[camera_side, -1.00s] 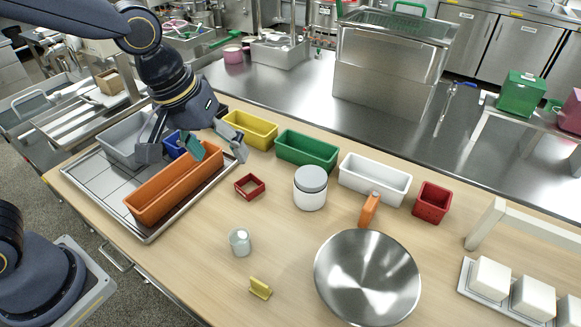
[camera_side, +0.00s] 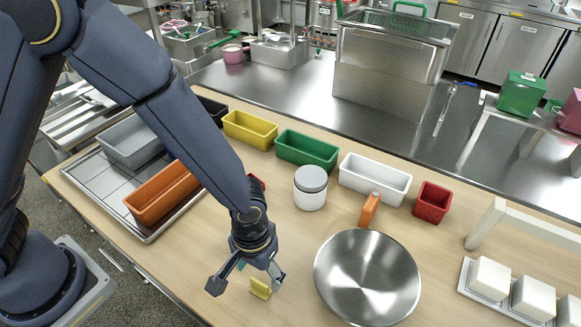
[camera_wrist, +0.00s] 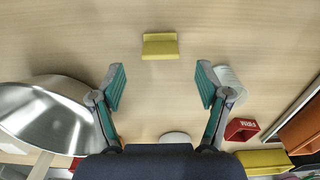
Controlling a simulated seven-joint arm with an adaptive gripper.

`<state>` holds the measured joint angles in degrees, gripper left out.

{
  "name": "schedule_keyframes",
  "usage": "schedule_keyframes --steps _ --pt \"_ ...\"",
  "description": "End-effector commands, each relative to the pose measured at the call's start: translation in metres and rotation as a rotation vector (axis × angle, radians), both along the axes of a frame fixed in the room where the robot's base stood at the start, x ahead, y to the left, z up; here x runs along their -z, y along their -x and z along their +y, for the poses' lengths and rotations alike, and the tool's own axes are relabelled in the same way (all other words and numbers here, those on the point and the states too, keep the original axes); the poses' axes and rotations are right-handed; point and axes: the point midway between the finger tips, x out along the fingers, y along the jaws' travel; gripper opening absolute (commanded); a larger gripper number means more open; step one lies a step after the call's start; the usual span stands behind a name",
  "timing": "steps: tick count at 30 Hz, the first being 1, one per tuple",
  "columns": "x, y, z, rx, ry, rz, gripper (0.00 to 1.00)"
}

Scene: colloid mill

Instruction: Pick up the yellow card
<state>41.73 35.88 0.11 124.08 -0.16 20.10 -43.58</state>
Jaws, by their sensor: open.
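The yellow card (camera_side: 260,288) stands in a small yellow holder on the wooden table, near the front edge in the side view. In the wrist view the yellow card (camera_wrist: 160,46) lies at the top centre, ahead of the fingertips and midway between them. My gripper (camera_side: 247,281) is open and empty above the table, close to the card. In the wrist view my gripper (camera_wrist: 160,84) shows both teal-padded fingers spread wide, with bare table between them. I cannot tell the exact height of the fingers above the card.
A steel bowl (camera_side: 367,278) stands close to the right of my gripper. A glass jar (camera_wrist: 231,82) stands by the other finger in the wrist view. A white jar (camera_side: 310,188), a red holder (camera_wrist: 241,129) and an orange bin (camera_side: 163,193) stand farther back.

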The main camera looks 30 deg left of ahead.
Motion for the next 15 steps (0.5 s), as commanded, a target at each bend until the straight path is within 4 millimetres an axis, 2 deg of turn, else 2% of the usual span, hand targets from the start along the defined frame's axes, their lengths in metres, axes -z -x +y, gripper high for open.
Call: schedule_keyframes --steps 5,12,15 --pt "0.014 0.002 0.001 0.0 -0.002 0.002 0.76" --pt "0.05 0.004 0.001 0.001 -0.001 0.001 0.76" --pt "0.056 0.004 0.0 0.0 0.0 0.0 0.76"
